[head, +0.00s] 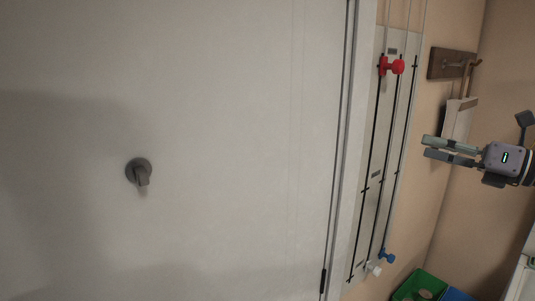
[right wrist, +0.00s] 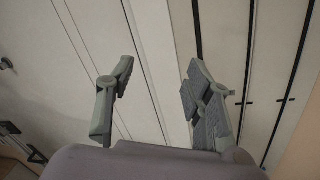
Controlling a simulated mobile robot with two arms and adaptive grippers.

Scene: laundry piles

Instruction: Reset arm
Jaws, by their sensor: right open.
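My right gripper (head: 428,147) is at the right side of the head view, raised in front of the beige wall. In the right wrist view its two fingers (right wrist: 158,85) stand apart with nothing between them, so it is open and empty. Behind the fingers are pale panels with dark slots. My left gripper does not show in either view.
A white door (head: 230,120) with a dark knob (head: 141,172) fills the left. A slotted wall panel (head: 388,150) carries red (head: 392,66), blue (head: 387,256) and white (head: 374,269) knobs. A wooden hook rack (head: 451,64) and a green bin (head: 420,286) are at right.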

